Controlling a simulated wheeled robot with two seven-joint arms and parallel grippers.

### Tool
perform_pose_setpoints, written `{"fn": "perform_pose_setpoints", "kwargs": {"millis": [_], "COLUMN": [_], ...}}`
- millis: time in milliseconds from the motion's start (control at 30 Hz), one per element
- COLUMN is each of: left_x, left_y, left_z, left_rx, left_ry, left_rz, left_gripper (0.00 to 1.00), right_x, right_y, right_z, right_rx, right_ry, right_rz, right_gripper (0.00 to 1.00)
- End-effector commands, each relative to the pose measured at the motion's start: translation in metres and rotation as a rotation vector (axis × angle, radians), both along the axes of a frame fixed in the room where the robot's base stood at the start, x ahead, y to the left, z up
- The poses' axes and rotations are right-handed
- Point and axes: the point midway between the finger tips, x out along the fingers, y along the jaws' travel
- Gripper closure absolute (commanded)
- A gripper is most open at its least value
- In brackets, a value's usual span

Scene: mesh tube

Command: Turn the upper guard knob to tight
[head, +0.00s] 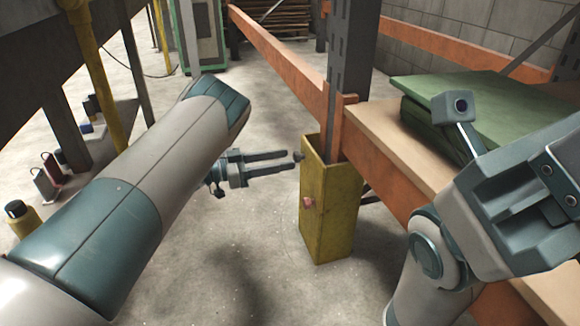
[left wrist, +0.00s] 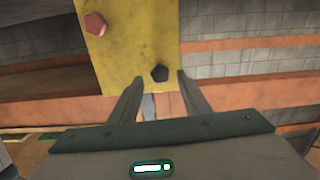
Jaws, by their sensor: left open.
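The yellow guard (head: 331,215) stands on the floor around the foot of the grey rack upright. Its upper knob, a small dark one (head: 299,156), is near the top edge. A red knob (head: 308,202) sits lower on the same face. My left gripper (head: 291,161) is open, its two fingers pointing at the dark knob. In the left wrist view the dark knob (left wrist: 160,73) shows between the fingertips, and the red knob (left wrist: 95,25) is at upper left. I cannot tell whether the fingers touch the dark knob. My right gripper's fingers do not show.
An orange rack beam (head: 385,180) and wooden shelf run beside the guard, with green boards (head: 490,95) on the shelf. My right arm is over the shelf front. The floor before the guard is clear.

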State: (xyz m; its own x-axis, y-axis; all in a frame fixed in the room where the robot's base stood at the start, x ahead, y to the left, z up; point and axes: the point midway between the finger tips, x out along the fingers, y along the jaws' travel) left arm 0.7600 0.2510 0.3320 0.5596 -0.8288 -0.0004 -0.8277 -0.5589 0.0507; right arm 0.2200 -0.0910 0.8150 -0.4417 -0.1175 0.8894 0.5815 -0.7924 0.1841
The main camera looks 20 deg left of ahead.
Motion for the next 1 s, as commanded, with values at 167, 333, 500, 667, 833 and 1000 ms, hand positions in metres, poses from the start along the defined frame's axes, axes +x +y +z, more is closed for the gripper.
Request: {"fn": "perform_pose_setpoints", "kwargs": {"millis": [167,333,500,667,833,1000], "left_x": [0.012,0.017,0.017,0.017,0.017,0.017], "left_y": [-0.018,-0.024,-0.025,-0.025,-0.025,-0.025], "left_z": [-0.002,0.000,0.001,0.001,0.000,0.000], "left_rx": [0.000,0.000,0.000,0.000,0.000,0.001], "left_ry": [-0.002,0.000,0.000,0.000,0.000,-0.002], "left_rz": [-0.001,0.000,0.001,0.000,0.000,0.000], "left_gripper": [0.57,0.57,0.57,0.62,0.98,0.98], "right_x": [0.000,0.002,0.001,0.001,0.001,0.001], "right_y": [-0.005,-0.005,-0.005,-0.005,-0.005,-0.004], "right_z": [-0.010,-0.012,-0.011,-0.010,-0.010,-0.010], "right_rx": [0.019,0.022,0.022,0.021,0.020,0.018], "right_ry": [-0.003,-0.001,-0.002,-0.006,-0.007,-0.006], "right_rz": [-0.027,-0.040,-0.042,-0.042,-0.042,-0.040], "right_gripper": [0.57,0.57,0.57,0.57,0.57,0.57]}}
